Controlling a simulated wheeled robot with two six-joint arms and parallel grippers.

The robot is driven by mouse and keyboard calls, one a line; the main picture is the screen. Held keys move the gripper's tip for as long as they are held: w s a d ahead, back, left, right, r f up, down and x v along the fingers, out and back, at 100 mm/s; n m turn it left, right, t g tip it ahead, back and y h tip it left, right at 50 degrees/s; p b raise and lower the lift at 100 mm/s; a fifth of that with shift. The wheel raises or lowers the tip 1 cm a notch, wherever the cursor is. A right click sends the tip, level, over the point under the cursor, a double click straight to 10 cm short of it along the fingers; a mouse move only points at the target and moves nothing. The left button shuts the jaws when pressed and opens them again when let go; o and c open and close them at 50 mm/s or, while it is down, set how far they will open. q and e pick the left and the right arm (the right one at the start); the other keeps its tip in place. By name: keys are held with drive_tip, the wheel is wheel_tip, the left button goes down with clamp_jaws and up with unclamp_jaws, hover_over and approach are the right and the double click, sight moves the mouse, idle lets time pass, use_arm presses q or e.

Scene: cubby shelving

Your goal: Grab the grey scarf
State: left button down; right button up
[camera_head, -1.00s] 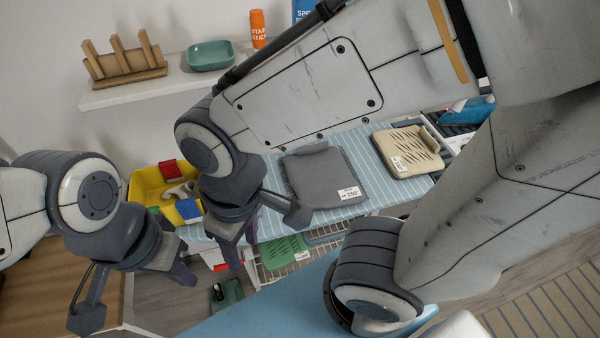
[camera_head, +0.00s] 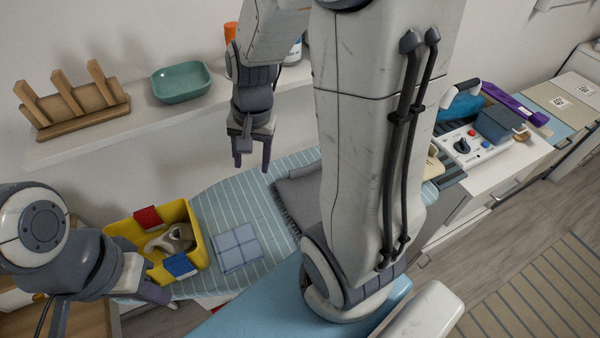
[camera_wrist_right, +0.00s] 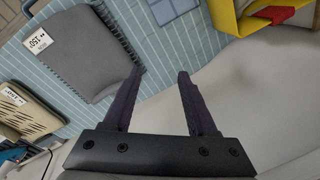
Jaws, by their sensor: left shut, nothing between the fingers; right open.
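The grey scarf (camera_head: 297,197) lies folded flat on the striped blue cloth, partly hidden behind my right arm in the head view. In the right wrist view the scarf (camera_wrist_right: 80,52) shows its fringed edge and a white price tag, left of the fingers. My right gripper (camera_head: 252,168) is open and empty, pointing down above the cloth near the wall, up and left of the scarf. Its fingers (camera_wrist_right: 160,75) show nothing between them. My left gripper (camera_head: 152,294) is shut and empty by the front of the yellow bin, at lower left.
A yellow bin (camera_head: 113,230) with red and blue items stands left of a folded blue checked cloth (camera_head: 238,247). A wall shelf (camera_head: 60,152) holds a wooden rack and a teal dish (camera_head: 181,82). A tan woven item (camera_wrist_right: 25,112) lies beside the scarf.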

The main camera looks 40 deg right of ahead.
drive_tip(key=d+f+m, duration=0.2)
drive_tip(key=d+m, duration=0.4)
drive_tip(key=d, duration=0.4)
drive_tip(key=m, duration=0.6)
approach(308, 165)
drive_tip(key=f, duration=0.3)
drive_tip(key=shift+s+a+t+b, duration=0.1)
drive_tip(key=shift+s+t+b, duration=0.2)
drive_tip(key=shift+t, duration=0.1)
drive_tip(key=f, duration=0.2)
drive_tip(key=w+f, duration=0.1)
drive_tip(key=f, duration=0.2)
drive_tip(key=shift+w+a+f, duration=0.15)
drive_tip(key=shift+a+f, duration=0.15)
drive_tip(key=shift+f, duration=0.05)
clamp_jaws()
